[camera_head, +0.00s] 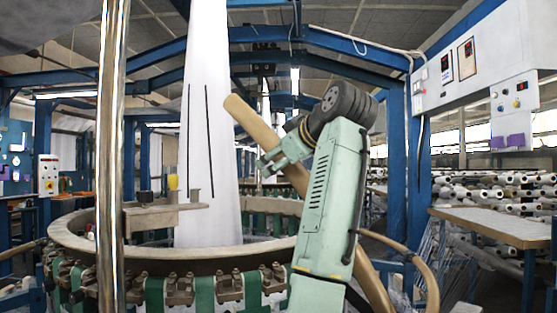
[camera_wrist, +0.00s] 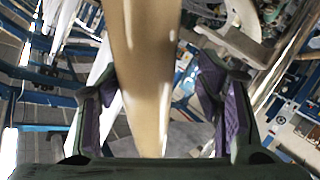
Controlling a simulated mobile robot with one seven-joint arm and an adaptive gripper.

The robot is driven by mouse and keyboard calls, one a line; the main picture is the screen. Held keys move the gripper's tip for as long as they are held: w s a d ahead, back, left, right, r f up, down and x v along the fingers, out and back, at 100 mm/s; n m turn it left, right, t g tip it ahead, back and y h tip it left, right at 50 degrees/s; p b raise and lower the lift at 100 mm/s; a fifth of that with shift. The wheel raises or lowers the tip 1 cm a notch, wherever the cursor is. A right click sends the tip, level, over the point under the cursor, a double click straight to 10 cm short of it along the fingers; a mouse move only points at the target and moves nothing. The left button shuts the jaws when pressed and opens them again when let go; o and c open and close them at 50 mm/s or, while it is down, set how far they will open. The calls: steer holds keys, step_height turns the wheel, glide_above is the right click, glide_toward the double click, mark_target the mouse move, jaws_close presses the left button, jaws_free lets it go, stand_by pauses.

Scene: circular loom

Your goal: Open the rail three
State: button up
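A thick tan rail (camera_head: 252,122) slants from upper left to lower right in front of the loom's white fabric, partly hidden behind my arm. No number shows on it, so I cannot tell whether it is rail three. In the wrist view, the tan rail (camera_wrist: 145,70) runs down the middle between the two purple-padded fingers of my gripper (camera_wrist: 155,112). The fingers are spread, with a visible gap on each side of the rail. In the head view, my gripper (camera_head: 266,163) is small, beside the rail and left of my dark wrist joint.
The loom's round ring (camera_head: 180,262) with green straps lies below. A shiny vertical pole (camera_head: 110,150) stands at the left front. A blue post (camera_head: 395,170), a white control box (camera_head: 478,60) and a table (camera_head: 495,224) are at right. White tall fabric (camera_head: 207,150) rises behind the rail.

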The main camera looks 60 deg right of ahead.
steer(key=v, duration=1.1)
steer(key=shift+s, duration=0.2)
steer(key=shift+a+r, duration=0.1)
